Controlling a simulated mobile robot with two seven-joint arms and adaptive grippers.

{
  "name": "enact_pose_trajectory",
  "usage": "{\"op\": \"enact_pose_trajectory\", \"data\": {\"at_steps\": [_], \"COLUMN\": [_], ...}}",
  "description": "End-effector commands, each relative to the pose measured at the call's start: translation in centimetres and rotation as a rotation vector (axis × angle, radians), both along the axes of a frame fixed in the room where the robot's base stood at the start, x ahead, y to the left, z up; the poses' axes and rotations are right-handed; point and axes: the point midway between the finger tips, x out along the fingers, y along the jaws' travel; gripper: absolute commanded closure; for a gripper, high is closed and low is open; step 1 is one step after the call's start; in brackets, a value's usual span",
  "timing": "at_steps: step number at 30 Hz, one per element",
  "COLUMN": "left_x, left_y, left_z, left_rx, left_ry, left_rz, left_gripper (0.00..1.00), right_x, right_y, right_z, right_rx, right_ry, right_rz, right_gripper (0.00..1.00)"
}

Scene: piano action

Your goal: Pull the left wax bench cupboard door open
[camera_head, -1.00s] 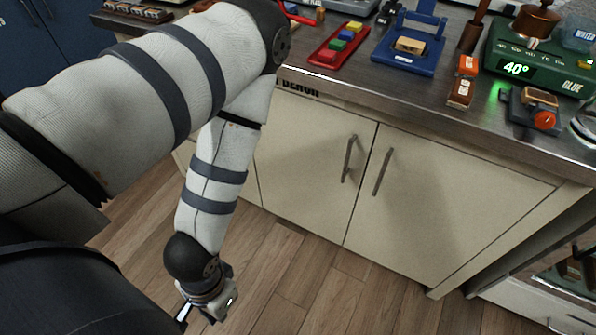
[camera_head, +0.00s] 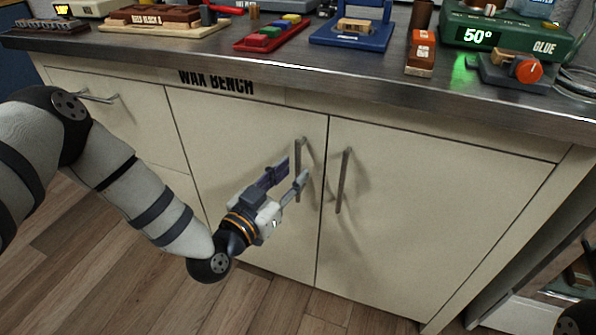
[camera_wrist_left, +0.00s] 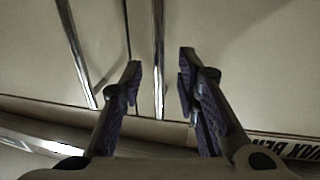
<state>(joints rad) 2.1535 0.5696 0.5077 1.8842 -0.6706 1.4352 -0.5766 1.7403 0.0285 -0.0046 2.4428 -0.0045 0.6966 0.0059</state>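The left wax bench cupboard door (camera_head: 235,145) is cream-coloured and shut, below the "WAX BENCH" lettering. Its upright metal bar handle (camera_head: 298,172) is near its right edge. My left gripper (camera_head: 291,174) is at this handle, with its fingers spread. In the left wrist view, the same handle (camera_wrist_left: 158,65) runs between the two open fingertips of the left gripper (camera_wrist_left: 161,65); I cannot tell whether they touch it. My right gripper is not in view.
The right door (camera_head: 425,200) is shut, its handle (camera_head: 343,180) close beside the left one. The metal worktop (camera_head: 330,70) overhangs above, carrying a blue stand (camera_head: 350,38), a red tray (camera_head: 270,38) and a green glue heater (camera_head: 510,35). A drawer handle (camera_head: 98,96) is at left.

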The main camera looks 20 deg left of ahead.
Motion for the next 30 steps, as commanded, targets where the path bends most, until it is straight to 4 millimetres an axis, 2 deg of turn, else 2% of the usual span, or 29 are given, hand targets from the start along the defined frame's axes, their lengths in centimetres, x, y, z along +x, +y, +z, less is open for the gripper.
{"op": "enact_pose_trajectory", "data": {"at_steps": [3,6,14,15,18,19,30], "left_x": [1.9,2.7,3.0,3.0,3.0,3.0,2.5], "left_y": [-0.5,-0.7,-0.8,-0.8,-0.8,-0.8,-0.7], "left_z": [-0.2,-0.1,-0.1,-0.1,-0.1,-0.1,0.0], "left_rx": [0.0,0.0,-0.001,-0.001,-0.001,-0.001,0.001], "left_ry": [0.001,0.003,0.004,0.004,0.004,0.004,0.004], "left_rz": [-0.001,0.0,-0.001,-0.001,-0.001,-0.001,-0.017], "left_gripper": [0.71,0.71,0.71,0.75,0.98,1.0,1.0], "right_x": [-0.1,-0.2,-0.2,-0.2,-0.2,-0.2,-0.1], "right_y": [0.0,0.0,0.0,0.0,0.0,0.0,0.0], "right_z": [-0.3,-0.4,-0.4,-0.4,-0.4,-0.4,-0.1], "right_rx": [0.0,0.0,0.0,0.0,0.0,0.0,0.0], "right_ry": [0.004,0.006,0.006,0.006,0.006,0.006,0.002], "right_rz": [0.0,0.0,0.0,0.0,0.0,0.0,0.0], "right_gripper": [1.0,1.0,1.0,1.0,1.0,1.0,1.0]}}
